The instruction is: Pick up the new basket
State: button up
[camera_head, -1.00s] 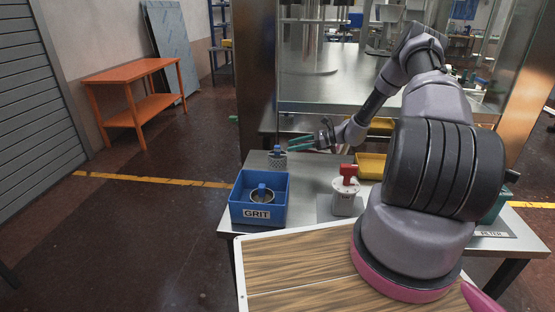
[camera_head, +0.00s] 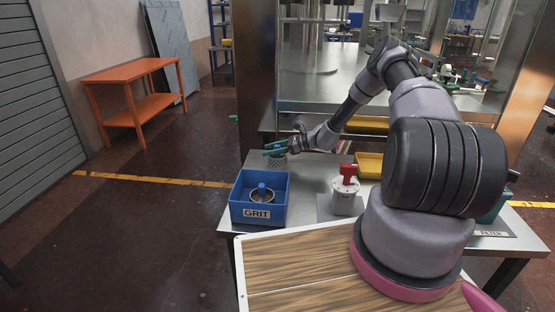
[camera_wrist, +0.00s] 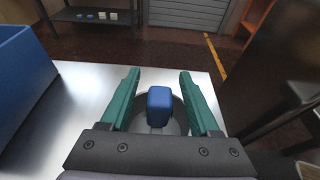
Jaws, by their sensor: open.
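The new basket is a small grey perforated cup (camera_head: 277,161) with a blue knob on top, standing on the steel table behind the blue bin. In the wrist view its blue knob (camera_wrist: 159,104) lies between the two green fingers, with the round grey body partly hidden below it. My gripper (camera_head: 275,149) is open around the knob, one finger on each side, with gaps visible in the wrist view (camera_wrist: 160,95). In the head view the fingers hide the knob.
A blue bin (camera_head: 257,213) labelled GRIT holds another blue-knobbed basket (camera_head: 262,194). A white container with a red handle (camera_head: 347,190) stands to the right. A yellow bin (camera_head: 369,166) is behind it. A dark pillar (camera_head: 256,75) rises close behind the gripper.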

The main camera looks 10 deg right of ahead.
grip_shut()
